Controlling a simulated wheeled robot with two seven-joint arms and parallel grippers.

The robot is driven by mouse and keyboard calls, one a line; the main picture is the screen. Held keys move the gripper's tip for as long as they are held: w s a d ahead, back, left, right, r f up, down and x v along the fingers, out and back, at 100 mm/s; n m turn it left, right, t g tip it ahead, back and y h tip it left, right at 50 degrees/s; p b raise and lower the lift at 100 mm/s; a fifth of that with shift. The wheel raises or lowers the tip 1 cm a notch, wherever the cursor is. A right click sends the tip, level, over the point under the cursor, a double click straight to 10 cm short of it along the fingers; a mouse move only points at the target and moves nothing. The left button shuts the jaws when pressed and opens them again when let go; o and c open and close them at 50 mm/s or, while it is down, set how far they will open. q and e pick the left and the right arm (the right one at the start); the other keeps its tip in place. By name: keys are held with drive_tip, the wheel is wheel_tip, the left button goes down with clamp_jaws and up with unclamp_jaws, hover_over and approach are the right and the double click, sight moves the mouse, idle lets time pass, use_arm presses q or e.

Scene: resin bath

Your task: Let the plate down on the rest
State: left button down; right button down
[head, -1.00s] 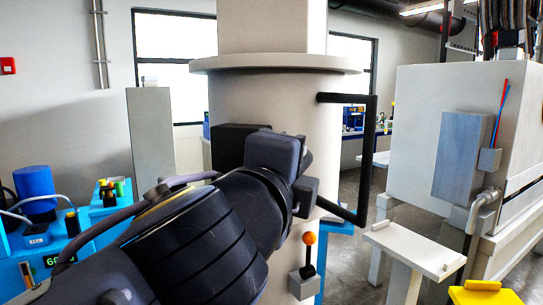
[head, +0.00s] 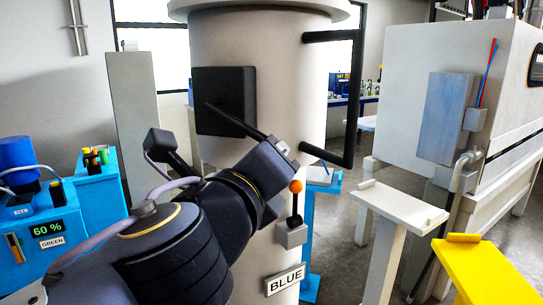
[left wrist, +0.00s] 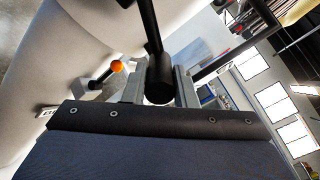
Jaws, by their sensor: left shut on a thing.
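I cannot make out for sure which part is the plate or its rest. A cream column (head: 255,230) labelled BLUE carries a black square box (head: 224,100) on its side. A black bar (head: 238,120) slopes down from the box to my left gripper (head: 283,150). In the left wrist view the gripper (left wrist: 160,90) is shut on this bar (left wrist: 149,30), which runs between its fingers. A small lever with an orange ball (head: 296,186) stands beside the gripper on the column; the ball also shows in the left wrist view (left wrist: 116,66). My right gripper is out of view.
A black C-shaped handle (head: 353,100) juts from the column's right side. White (head: 400,205) and yellow (head: 485,270) stands with raised ends are at the right, before a large cream cabinet (head: 400,100). Blue units (head: 95,190) stand at the left, one reading 60 %.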

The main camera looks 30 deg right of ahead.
use_arm(q)
drive_tip(key=shift+f, duration=0.25)
drive_tip(key=c, duration=1.2)
unclamp_jaws()
drive_tip(key=shift+o, duration=0.2)
drive_tip(key=shift+r, duration=0.1)
drive_tip(key=shift+s+a, duration=0.1)
drive_tip(key=shift+a, duration=0.05)
drive_tip(key=v, duration=0.7)
drive_tip(key=shift+s, duration=0.15)
drive_tip(key=shift+a, duration=0.15)
